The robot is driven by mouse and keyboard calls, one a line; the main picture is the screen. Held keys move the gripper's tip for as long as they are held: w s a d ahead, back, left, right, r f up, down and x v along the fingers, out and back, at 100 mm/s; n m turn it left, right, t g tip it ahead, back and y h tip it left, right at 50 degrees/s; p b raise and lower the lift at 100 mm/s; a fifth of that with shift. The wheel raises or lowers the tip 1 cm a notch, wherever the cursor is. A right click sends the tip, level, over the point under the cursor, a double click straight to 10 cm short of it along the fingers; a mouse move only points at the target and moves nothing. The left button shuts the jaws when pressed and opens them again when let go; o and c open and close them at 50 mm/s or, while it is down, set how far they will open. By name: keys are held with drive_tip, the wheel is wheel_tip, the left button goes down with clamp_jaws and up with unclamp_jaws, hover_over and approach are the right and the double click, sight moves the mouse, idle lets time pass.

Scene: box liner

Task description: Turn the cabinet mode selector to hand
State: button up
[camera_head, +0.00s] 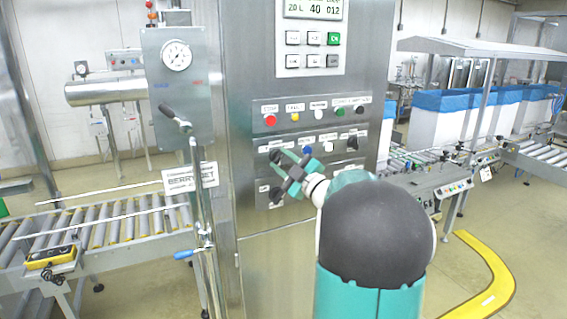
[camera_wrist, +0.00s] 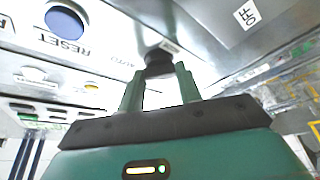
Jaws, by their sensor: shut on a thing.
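The cabinet (camera_head: 238,140) carries a control panel with rows of buttons and black knobs. My gripper (camera_head: 287,170) is at the left end of the panel's middle row, its fingers against the panel area. In the wrist view, the two teal fingers of my gripper (camera_wrist: 158,80) are closed on a black selector knob (camera_wrist: 158,62). A small upside-down label reading AUTO shows beside this knob. The knob's pointer direction is hidden by the fingers. No label reading hand can be made out.
A blue RESET button (camera_wrist: 65,20) is near the held knob. An OFF label (camera_wrist: 249,14) shows at upper right in the wrist view. A red button (camera_head: 270,120) is in the upper row. A roller conveyor (camera_head: 110,232) stands left; a yellow floor strip (camera_head: 497,285) runs right.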

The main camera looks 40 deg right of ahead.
drive_tip(key=n, duration=0.2)
drive_tip(key=n+g+y, duration=0.1)
drive_tip(key=n, duration=0.2)
drive_tip(key=shift+d+r+g, duration=0.1)
drive_tip(key=shift+r+g, duration=0.05)
drive_tip(key=shift+g, duration=0.15)
drive_tip(key=shift+r+n+g+y, duration=0.1)
drive_tip(key=shift+n+g+y, duration=0.35)
drive_tip(key=shift+n, duration=1.25)
drive_tip(key=shift+g+h, duration=0.25)
drive_tip(key=o, duration=1)
drive_tip(key=shift+s, duration=0.1)
drive_tip(key=s, duration=0.4)
drive_tip(key=s+d, duration=0.1)
drive_tip(key=s, duration=0.8)
drive_tip(key=shift+s+d, duration=0.25)
drive_tip(key=shift+s, duration=0.05)
drive_tip(key=shift+w, duration=0.1)
